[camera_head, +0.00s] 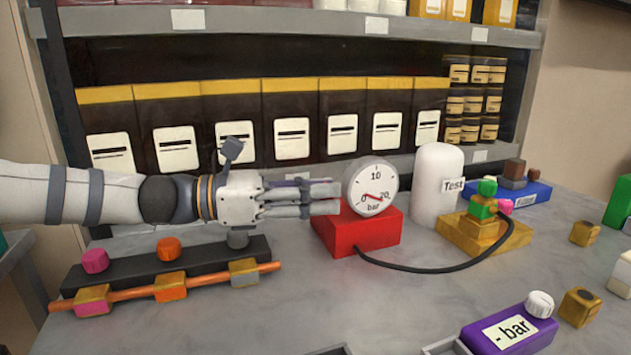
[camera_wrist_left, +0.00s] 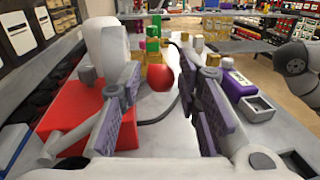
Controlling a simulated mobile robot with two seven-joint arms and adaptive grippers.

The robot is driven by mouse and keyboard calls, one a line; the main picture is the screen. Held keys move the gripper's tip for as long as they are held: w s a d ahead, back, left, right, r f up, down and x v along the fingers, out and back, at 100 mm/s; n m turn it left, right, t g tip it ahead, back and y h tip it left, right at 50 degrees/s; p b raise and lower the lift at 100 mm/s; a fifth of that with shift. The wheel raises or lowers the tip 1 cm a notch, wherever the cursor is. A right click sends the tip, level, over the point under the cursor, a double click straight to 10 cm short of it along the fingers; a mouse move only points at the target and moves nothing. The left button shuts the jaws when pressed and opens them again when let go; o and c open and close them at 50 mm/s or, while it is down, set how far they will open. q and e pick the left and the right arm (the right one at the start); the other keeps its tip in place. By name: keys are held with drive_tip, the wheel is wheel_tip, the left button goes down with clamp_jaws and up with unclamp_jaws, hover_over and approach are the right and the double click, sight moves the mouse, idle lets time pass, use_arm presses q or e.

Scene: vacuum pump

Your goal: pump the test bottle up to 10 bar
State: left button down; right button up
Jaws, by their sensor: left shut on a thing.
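My left gripper (camera_head: 325,198) reaches in from the left, level, just left of the round white gauge (camera_head: 371,187). The gauge stands on a red box (camera_head: 358,232); its red needle lies low across the dial, the exact value unclear. In the left wrist view, the left gripper (camera_wrist_left: 168,115) has its fingers around a red round knob (camera_wrist_left: 155,78), apparently held between them; the knob is hidden in the head view. The white test bottle (camera_head: 437,180) stands upright behind a yellow base (camera_head: 482,235) with green and pink parts. A black hose (camera_head: 430,269) joins the red box and this base.
A black rack (camera_head: 130,270) with an orange rod and coloured knobs stands front left. A purple "- bar" box (camera_head: 508,332) is front right. Yellow blocks (camera_head: 579,307) lie at right. Dark boxes (camera_head: 292,120) line the shelf behind.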

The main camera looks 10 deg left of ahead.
use_arm(q)
drive_tip(key=f+m, duration=0.1)
drive_tip(key=f, duration=0.1)
drive_tip(key=s+d+f+m+b, duration=0.1)
drive_tip(key=f, duration=0.1)
drive_tip(key=s+f+m+y, duration=0.1)
drive_tip(key=f+m, duration=0.1)
drive_tip(key=f, duration=0.1)
drive_tip(key=shift+d+b, duration=0.15)
drive_tip(key=shift+b, duration=0.15)
drive_tip(key=shift+s+f+m+b, duration=0.1)
drive_tip(key=shift+f+m+b, duration=0.2)
drive_tip(key=shift+f+m, duration=0.3)
drive_tip(key=shift+f+b, duration=0.3)
drive_tip(key=shift+f, duration=0.5)
use_arm(e)
drive_tip(key=shift+g, duration=0.5)
drive_tip(key=shift+s+d+f, duration=0.1)
drive_tip(key=shift+s+f, duration=1.3)
drive_tip(key=shift+f, duration=0.15)
use_arm(q)
drive_tip(key=shift+s+f, duration=0.1)
drive_tip(key=shift+f, duration=0.1)
drive_tip(key=c, duration=1.2)
unclamp_jaws()
